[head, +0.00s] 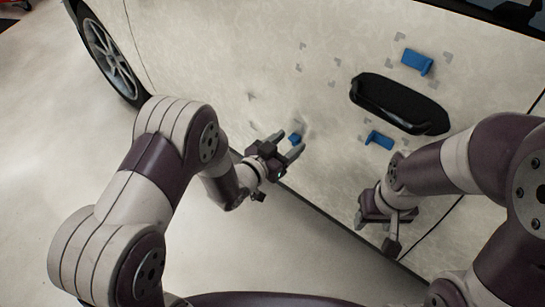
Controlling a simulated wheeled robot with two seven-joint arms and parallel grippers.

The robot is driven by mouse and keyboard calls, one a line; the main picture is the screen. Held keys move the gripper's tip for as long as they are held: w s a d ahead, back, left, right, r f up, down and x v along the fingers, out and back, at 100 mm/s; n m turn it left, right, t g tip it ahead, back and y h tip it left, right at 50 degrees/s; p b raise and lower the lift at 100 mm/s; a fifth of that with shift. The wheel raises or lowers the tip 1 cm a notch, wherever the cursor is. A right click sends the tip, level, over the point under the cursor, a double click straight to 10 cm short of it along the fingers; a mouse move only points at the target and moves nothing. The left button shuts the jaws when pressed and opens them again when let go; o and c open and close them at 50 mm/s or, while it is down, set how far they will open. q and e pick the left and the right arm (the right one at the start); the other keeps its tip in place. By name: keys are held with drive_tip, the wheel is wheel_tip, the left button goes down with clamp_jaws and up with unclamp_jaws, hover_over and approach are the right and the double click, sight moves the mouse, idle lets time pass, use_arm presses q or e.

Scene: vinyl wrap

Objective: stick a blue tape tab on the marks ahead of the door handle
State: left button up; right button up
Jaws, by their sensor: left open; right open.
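The black door handle (400,103) sits on the pale car door (210,60). One blue tape tab (417,62) is on the door above the handle and another blue tab (380,140) is below it. A small blue tab (295,138) shows at the door surface by the fingertips of my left gripper (288,145), which is open; the fingers partly hide it. Grey corner marks (301,56) lie on the door left of the handle, on the wheel side. My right gripper (380,228) is open, below the lower tab, and looks empty.
A car wheel (108,58) is at the upper left. More grey corner marks surround the tabs by the handle. The door's dark lower edge (335,232) runs diagonally between my arms. Pale floor (45,130) is clear at the left.

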use_arm(q)
drive_tip(key=shift+w+d, duration=0.25)
drive_tip(key=shift+w, duration=0.05)
clamp_jaws()
drive_tip(key=shift+s+a, duration=0.45)
drive_tip(key=shift+s, duration=0.1)
idle(0.4)
drive_tip(key=f+p+v, duration=0.1)
drive_tip(key=p+v, duration=0.1)
drive_tip(key=v, duration=0.4)
drive_tip(key=shift+s+a, duration=0.2)
drive_tip(key=shift+s, duration=0.2)
